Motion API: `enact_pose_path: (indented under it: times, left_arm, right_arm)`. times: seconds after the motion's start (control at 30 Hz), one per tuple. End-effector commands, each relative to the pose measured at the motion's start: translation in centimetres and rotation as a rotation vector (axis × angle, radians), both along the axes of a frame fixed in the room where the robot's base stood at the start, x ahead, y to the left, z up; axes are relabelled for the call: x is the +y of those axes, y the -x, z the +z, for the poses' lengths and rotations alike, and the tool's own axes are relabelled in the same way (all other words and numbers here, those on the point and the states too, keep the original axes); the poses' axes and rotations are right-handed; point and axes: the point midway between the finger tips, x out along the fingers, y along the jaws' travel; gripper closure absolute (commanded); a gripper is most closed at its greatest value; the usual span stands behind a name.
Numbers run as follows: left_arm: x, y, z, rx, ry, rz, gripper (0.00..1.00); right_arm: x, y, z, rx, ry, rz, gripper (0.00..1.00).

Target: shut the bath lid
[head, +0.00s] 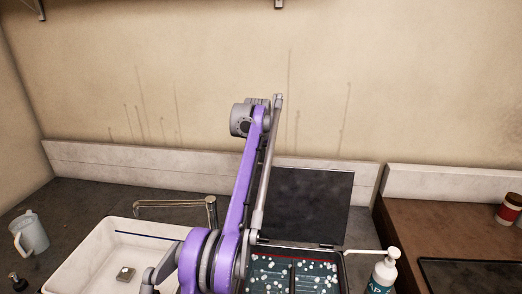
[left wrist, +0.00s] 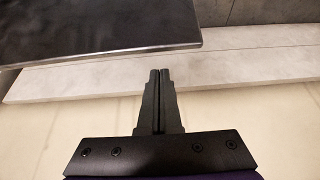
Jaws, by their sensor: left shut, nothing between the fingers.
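The bath lid (head: 312,205) is a dark flat panel. It stands open, roughly upright, at the back of the bath (head: 342,274), in front of the pale backsplash. The bath holds dark liquid with many white bits on top, and its front is cut off by the frame. My purple left arm rises in front of the lid's left side and hides part of it. In the left wrist view, my left gripper (left wrist: 160,75) is shut and empty. A dark panel, likely the lid (left wrist: 95,28), shows beyond its fingertips, up and left, apparently not touching. My right gripper is not seen.
A white basin (head: 95,258) with a tap (head: 175,203) and a small block (head: 125,273) is left of the bath. A mug (head: 30,235) stands far left. A pump bottle (head: 383,272) stands close right of the bath. A red cup (head: 508,209) sits on the brown bench.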

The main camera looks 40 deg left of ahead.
Motion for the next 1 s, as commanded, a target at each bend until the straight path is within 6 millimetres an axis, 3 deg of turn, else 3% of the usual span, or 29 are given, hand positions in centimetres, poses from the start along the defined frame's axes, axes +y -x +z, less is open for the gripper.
enact_pose_path:
  times: [0.1,0.3,1.0]
  left_arm:
    - [-1.0,1.7,0.2,0.003,0.001,0.0,1.0]
    - [-1.7,2.8,0.8,0.002,0.001,0.0,1.0]
    - [-1.6,3.7,1.1,-0.021,-0.013,0.002,1.0]
  right_arm:
    - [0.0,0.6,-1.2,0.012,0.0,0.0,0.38]
    - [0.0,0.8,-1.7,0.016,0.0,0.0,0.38]
    - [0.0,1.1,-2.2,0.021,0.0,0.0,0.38]
